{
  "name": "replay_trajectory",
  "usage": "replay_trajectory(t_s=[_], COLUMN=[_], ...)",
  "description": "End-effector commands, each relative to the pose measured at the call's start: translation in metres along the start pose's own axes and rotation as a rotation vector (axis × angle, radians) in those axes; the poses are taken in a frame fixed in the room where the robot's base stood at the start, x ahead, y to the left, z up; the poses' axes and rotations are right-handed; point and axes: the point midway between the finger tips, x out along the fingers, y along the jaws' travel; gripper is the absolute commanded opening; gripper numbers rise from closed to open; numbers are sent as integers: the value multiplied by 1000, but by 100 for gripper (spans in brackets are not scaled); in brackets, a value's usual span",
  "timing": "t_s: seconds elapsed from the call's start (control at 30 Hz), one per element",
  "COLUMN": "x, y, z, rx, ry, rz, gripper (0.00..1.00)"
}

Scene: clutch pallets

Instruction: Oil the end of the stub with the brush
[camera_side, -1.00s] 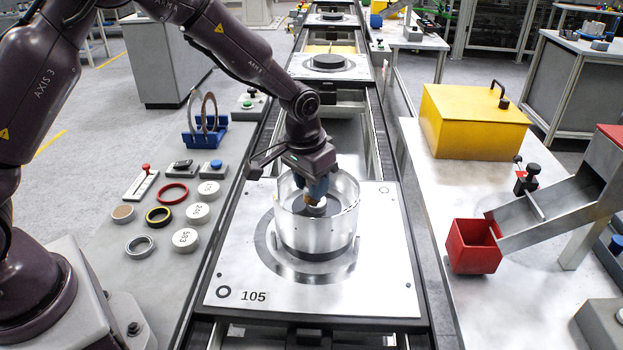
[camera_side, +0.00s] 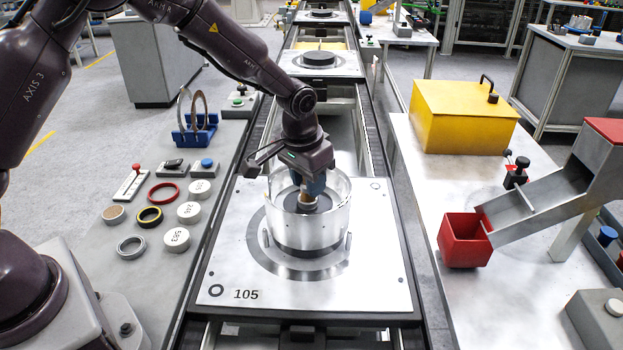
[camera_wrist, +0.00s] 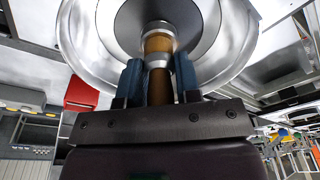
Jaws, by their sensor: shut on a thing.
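The brush points down into the drum. The metal stub (camera_wrist: 158,27) stands at the drum's middle, in line with the brush tip. The tip appears to meet the stub's end, but I cannot tell whether they touch. In the side view the gripper and brush hide most of the stub.
The pallet (camera_side: 372,285) sits on a conveyor. Rings and white numbered discs (camera_side: 177,239) lie on the left bench, near a blue rack (camera_side: 195,135). On the right are a yellow box (camera_side: 465,115), a red bin (camera_side: 464,240) and a metal chute (camera_side: 535,205).

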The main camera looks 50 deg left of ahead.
Motion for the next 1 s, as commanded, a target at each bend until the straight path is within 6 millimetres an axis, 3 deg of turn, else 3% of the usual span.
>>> replay_trajectory(t_s=[0.3, 1.0], x=[0, 2], y=[-9, 4], z=[8, -5], rx=[-1, -1], ry=[2, 1], rz=[0, 0], gripper=[7, 7])
